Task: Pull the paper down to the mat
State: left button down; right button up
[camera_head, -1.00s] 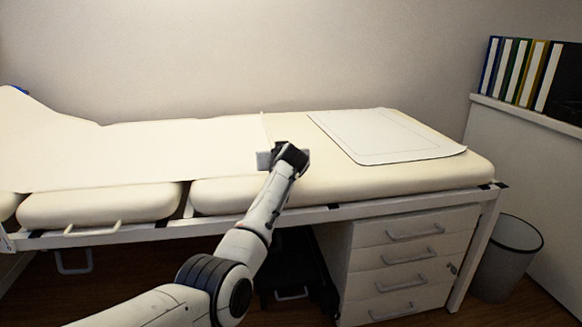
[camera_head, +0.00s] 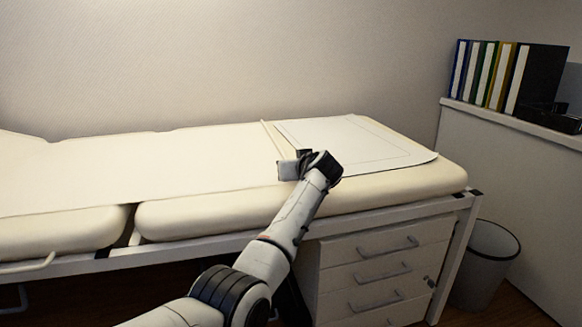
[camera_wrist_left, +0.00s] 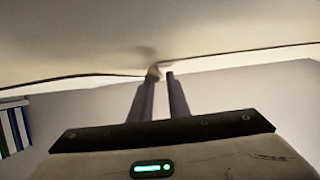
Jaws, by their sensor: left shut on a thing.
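The white paper (camera_head: 150,165) lies along the cream couch from the left, its end edge running close beside the left edge of the mat. The mat (camera_head: 375,143) is a pale sheet with a thin outlined border, flat on the right end of the couch. My left gripper (camera_head: 289,169) is at the paper's end, near the mat's front left corner, and partly hides it. In the left wrist view my left gripper (camera_wrist_left: 161,75) is shut on a small bit of the paper's edge. Whether the paper touches the mat I cannot tell. My right gripper is not in view.
The couch's cream padding (camera_head: 215,208) shows along the front. A white drawer unit (camera_head: 380,265) stands under its right end, with a grey bin (camera_head: 485,265) beside it. Several binders (camera_head: 495,75) stand on a ledge (camera_head: 500,118) at the right. A wall closes the back.

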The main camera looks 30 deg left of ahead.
pick_arm(q)
jog(key=shift+f, duration=0.1)
jog(key=c, duration=1.7)
grip_release()
jog(key=shift+a, duration=0.1)
